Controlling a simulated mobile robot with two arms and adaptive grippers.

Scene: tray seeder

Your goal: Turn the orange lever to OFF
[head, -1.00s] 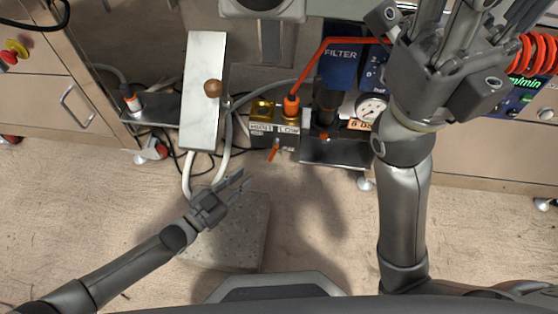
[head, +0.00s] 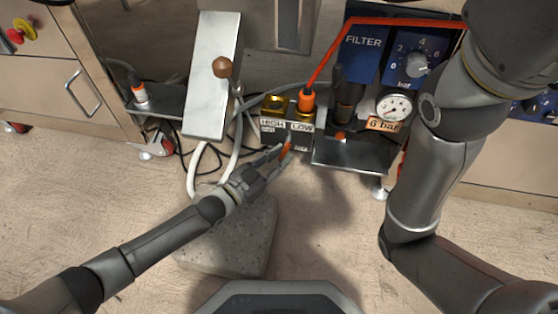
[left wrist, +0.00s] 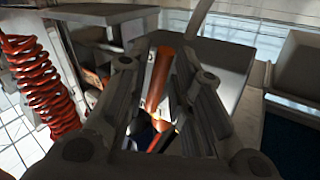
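The orange lever (head: 286,150) sticks out from the front of a valve block (head: 288,134) labelled HIGH and LOW. My left gripper (head: 281,157) reaches in from the lower left, with its fingertips at the lever. In the left wrist view the lever (left wrist: 158,82) lies between the two fingers of the left gripper (left wrist: 160,110). The fingers look apart, with narrow gaps beside the lever; firm contact cannot be made out. The fingers partly cover the lever's lower end in the head view.
An orange hose fitting (head: 306,100) rises from the block. A blue filter panel (head: 366,42), a pressure gauge (head: 393,106) and a metal shelf (head: 350,153) are at its right. A white plate (head: 212,80) with a brown knob (head: 222,67) is at its left.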

